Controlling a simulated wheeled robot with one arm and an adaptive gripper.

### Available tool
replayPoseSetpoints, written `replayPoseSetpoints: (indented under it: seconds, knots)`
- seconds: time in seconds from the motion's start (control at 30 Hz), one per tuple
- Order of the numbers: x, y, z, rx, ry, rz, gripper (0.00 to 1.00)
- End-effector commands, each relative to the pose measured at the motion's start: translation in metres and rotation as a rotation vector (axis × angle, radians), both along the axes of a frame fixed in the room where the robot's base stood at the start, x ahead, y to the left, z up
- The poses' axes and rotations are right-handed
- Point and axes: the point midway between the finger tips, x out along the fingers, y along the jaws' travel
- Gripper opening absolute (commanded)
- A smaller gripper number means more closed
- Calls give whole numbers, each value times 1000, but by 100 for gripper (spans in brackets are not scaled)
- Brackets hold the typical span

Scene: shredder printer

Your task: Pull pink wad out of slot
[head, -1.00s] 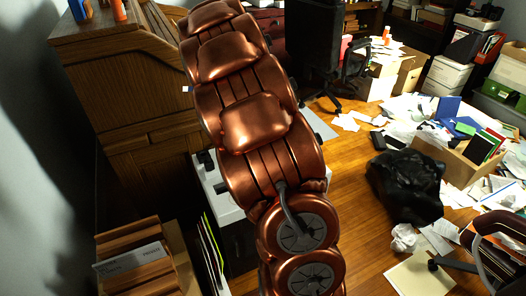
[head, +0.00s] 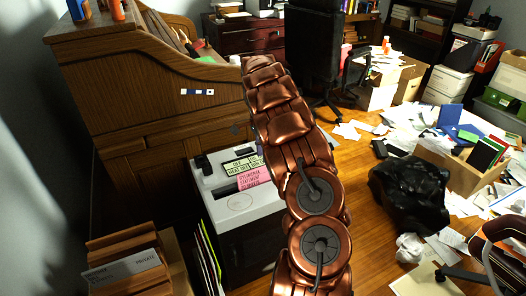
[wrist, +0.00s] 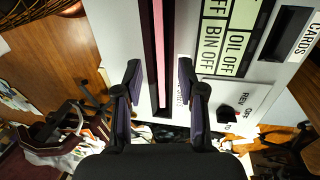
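The pink wad (wrist: 158,35) shows in the wrist view as a narrow pink strip in the long dark slot (wrist: 150,75) of the white shredder top. In the head view, a pink piece with dark print (head: 258,178) shows on the shredder top (head: 240,203), partly behind my arm. My gripper (wrist: 160,82) is open, with one dark finger on each side of the slot line. In the head view my arm hides the gripper. I cannot tell the fingers' height above the top.
Labels reading OIL OFF and BIN OFF (wrist: 225,40), a CARDS slot (wrist: 285,35) and a black knob (wrist: 227,113) lie right of the slot. A wooden desk (head: 150,100) stands behind the shredder. A black bag (head: 408,190) and scattered papers lie on the floor to the right.

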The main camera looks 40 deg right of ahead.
Motion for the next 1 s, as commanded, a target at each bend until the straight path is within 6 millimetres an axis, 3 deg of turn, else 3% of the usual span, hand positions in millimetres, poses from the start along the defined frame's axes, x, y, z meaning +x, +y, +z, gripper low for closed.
replayPoseSetpoints:
  seconds: [0.5,0.9,1.0]
  knots:
    - [-12,5,-61,1,3,2,40]
    - [-13,5,-67,0,0,2,40]
    - [-12,5,-67,0,-1,2,30]
